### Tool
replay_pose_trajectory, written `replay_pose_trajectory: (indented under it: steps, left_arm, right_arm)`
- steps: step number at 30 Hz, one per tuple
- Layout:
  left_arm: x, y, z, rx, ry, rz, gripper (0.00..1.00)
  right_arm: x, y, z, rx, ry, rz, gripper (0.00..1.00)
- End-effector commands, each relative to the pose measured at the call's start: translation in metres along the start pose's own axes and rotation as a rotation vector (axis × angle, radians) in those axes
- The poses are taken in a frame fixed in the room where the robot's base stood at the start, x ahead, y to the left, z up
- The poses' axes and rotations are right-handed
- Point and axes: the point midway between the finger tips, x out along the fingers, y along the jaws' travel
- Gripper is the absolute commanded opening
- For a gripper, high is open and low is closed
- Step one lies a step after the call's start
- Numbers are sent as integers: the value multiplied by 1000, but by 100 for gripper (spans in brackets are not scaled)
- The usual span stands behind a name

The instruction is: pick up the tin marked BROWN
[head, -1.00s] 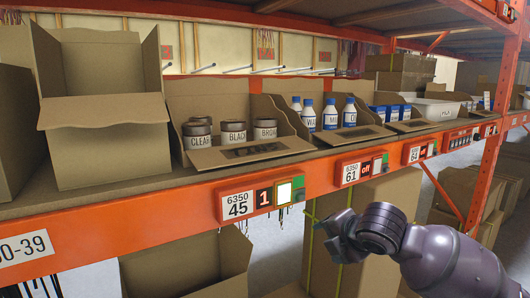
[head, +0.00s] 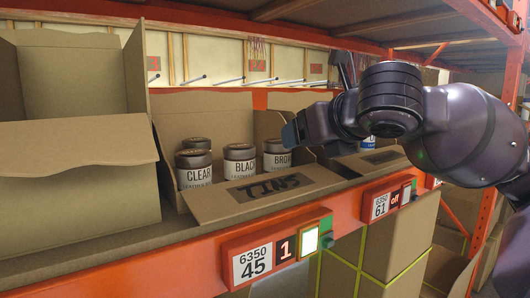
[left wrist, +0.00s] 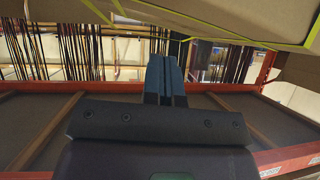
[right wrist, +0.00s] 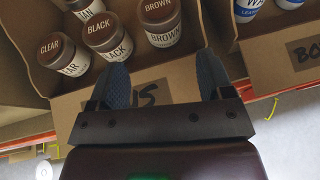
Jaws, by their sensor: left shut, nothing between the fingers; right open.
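The tin marked BROWN (head: 277,159) stands upright in the TINS box (head: 262,200), at the right of the tins marked BLACK (head: 239,163) and CLEAR (head: 194,170). In the right wrist view the BROWN tin (right wrist: 162,24) has a brown lid and a white label band. My right gripper (head: 291,137) is open at the box's front right; in its wrist view the fingers (right wrist: 166,82) are empty, apart from the BROWN tin and short of it. My left gripper (left wrist: 167,62) is shut and empty, and is outside the head view.
A large open carton (head: 75,180) stands left of the TINS box. White bottles (right wrist: 248,8) stand in the box at right. The orange shelf beam (head: 190,270) runs along the front. A fourth tin is behind the CLEAR one.

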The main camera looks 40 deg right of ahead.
Motion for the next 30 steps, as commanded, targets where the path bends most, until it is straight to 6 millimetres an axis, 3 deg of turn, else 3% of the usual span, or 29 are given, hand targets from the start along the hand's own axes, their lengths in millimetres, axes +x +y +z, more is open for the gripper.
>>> replay_pose_trajectory:
  steps: [8,17,24,30]
  left_arm:
    - [-12,-3,-3,0,-16,-4,0]
    - [-29,-8,-21,3,-24,-8,0]
    - [-25,-7,-23,4,-14,-6,0]
    - [-24,-6,-24,2,-12,-6,0]
  right_arm:
    - [3,0,7,-11,-6,1,74]
    - [25,2,6,-11,-2,3,74]
    - [49,1,2,-12,-3,1,74]
    - [56,1,2,-12,-4,2,74]
